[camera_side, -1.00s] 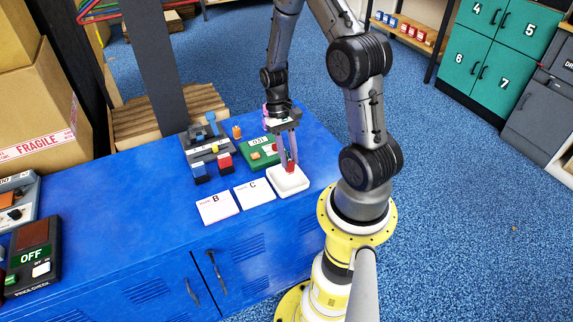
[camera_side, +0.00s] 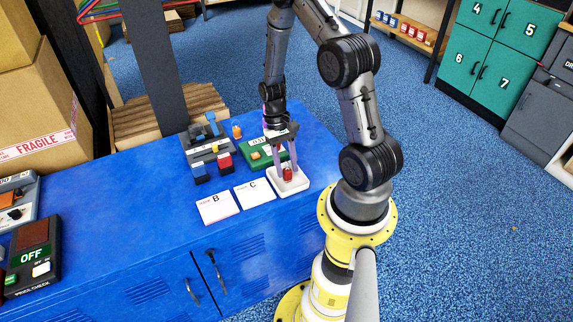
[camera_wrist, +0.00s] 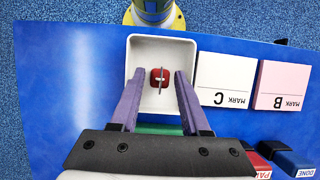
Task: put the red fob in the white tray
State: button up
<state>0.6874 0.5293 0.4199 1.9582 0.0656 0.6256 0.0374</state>
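The red fob (camera_wrist: 160,77) lies inside the white tray (camera_wrist: 139,46), near its middle, with a thin grey piece across it. In the side view the fob (camera_side: 287,174) shows between my fingers, and the tray (camera_side: 291,188) sits at the right end of the blue bench. My gripper (camera_wrist: 158,78) is open over the tray, with one purple finger on each side of the fob and a gap to each. In the side view my gripper (camera_side: 284,176) points down with its fingertips at the tray.
Cards marked C (camera_side: 255,194) and B (camera_side: 217,207) lie left of the tray. A green device (camera_side: 262,157) stands behind it. Red (camera_side: 225,163) and blue (camera_side: 200,172) blocks sit farther left. The bench's left middle is clear.

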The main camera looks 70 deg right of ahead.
jog(key=shift+o, duration=0.5)
jog(key=shift+r, duration=0.25)
jog(key=v, duration=1.2)
jog(key=a+r+n+t+h, duration=0.3)
jog(key=a+r+n, duration=0.1)
jog(key=a+r, duration=0.75)
jog(key=s+a+r+n+t, duration=0.5)
jog(key=s+a+r, duration=0.2)
jog(key=s+a, duration=0.1)
jog(key=shift+s+a+r+t, duration=0.2)
jog(key=shift+r+t, duration=0.1)
jog(key=shift+t, duration=0.1)
